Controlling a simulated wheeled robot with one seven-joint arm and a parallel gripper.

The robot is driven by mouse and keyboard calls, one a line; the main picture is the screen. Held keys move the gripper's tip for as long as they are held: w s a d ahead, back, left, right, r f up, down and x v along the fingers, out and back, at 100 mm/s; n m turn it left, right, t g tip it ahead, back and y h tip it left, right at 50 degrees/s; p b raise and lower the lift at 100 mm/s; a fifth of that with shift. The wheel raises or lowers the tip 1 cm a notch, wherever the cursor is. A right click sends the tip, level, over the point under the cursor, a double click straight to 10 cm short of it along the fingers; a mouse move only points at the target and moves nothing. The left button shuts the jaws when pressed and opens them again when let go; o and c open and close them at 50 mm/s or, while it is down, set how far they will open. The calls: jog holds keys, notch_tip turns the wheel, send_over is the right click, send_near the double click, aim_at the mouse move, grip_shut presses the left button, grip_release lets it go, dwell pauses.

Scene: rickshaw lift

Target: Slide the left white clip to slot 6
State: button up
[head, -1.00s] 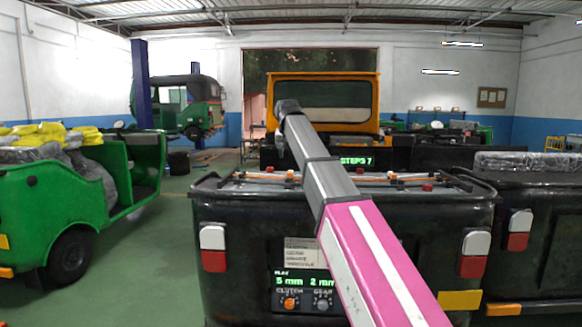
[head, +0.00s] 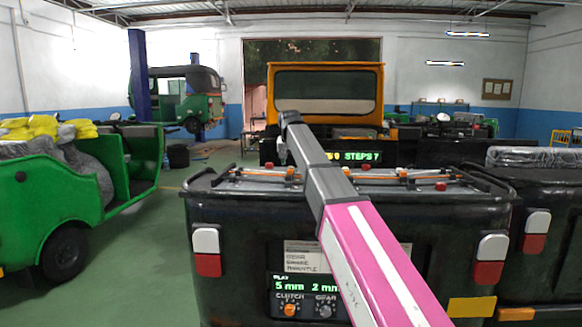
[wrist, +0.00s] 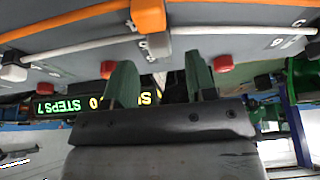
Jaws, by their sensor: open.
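The panel with slot marks and cable rods lies on top of the dark rickshaw body (head: 340,215). In the wrist view, its pale underside-up panel face (wrist: 235,25) runs across the top. A white clip-like piece (wrist: 14,70) sits on a rod at the left edge there. An orange clip (wrist: 149,16) with a grey block under it stands ahead of my gripper. My gripper (wrist: 160,78) shows two green fingers, apart and empty, short of the orange clip. In the head view my arm hides part of the panel. Which piece is the left white clip, and slot 6, I cannot tell.
Red knobs (wrist: 222,63) stand along the panel's edge. A lit display (head: 362,156) reads "STEPS 7". A lower display (head: 305,286) shows millimetre values. A green vehicle (head: 75,195) stands left, with free floor (head: 140,250) between. Another dark body (head: 550,220) stands close on the right.

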jog(key=shift+x, duration=1.5)
grip_shut()
jog(key=w, duration=0.9)
jog(key=shift+w+d+r, duration=0.1)
jog(key=shift+w, duration=0.05)
grip_release()
